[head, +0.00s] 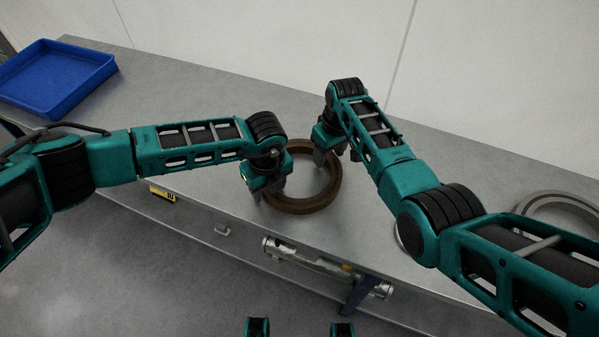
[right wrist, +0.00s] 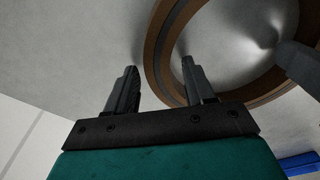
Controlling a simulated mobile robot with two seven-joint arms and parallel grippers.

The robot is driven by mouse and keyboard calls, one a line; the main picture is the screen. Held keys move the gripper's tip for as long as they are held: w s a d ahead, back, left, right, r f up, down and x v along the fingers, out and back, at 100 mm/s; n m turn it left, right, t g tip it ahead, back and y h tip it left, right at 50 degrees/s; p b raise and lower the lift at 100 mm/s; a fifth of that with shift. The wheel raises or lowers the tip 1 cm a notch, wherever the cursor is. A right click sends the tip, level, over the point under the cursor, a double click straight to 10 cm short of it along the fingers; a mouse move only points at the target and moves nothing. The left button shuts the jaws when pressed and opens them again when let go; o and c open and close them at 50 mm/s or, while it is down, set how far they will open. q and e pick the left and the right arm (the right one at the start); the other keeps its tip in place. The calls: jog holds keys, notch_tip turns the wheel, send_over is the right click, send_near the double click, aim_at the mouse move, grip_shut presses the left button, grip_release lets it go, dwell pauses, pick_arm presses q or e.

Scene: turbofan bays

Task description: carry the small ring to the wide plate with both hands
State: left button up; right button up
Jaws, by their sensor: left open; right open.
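A brown ring (head: 323,197) lies flat on the grey bench; I take it as the small ring. It also shows in the right wrist view (right wrist: 158,45). My left gripper (head: 270,192) is open at the ring's left side, pointing down; its link hides part of the rim. My right gripper (head: 338,158) is open at the ring's upper right. In the right wrist view my right gripper (right wrist: 158,66) has one finger outside the rim and the other over the inside; contact cannot be told. I cannot clearly identify the wide plate; a pale round edge (head: 398,238) is mostly hidden by my right arm.
A larger grey ring (head: 545,199) lies on the bench at the right, partly behind my right arm. A blue tray (head: 60,75) stands at the far left. The bench (head: 190,95) is clear behind my left arm. A wall (head: 270,40) stands behind it.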

pick_arm(q)
grip_shut()
pick_arm(e)
grip_shut()
pick_arm(q)
jog(key=shift+w+a, duration=0.1)
dwell(0.3)
